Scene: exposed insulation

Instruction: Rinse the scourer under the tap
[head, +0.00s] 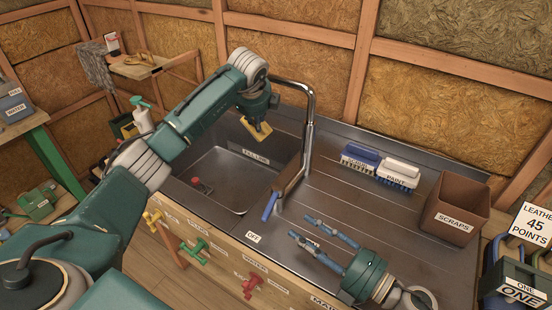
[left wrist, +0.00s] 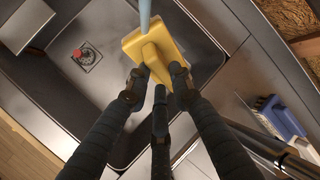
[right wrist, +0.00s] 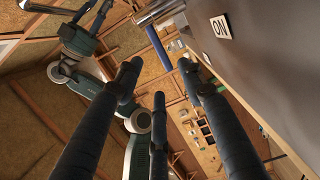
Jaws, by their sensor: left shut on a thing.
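The yellow scourer (head: 257,131) is in my left gripper (head: 258,121), over the sink (head: 226,160). In the left wrist view the scourer (left wrist: 150,48) sits between the shut fingers (left wrist: 160,83), and a pale blue stream (left wrist: 145,14) meets its far edge. The chrome tap (head: 311,100) arches over the sink from the right; its spout end is hidden behind my left arm. My right gripper (head: 322,238) is open and empty, right of the lever. The right wrist view shows the lever (right wrist: 158,46) beyond the fingers.
Blue and white brushes (head: 397,172) and a brown SCRAPS bin (head: 455,205) stand on the steel drainer at right. A red item (head: 201,186) lies in the sink. Green and red valve handles (head: 252,286) stick out from the front panel. The drainer's middle is clear.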

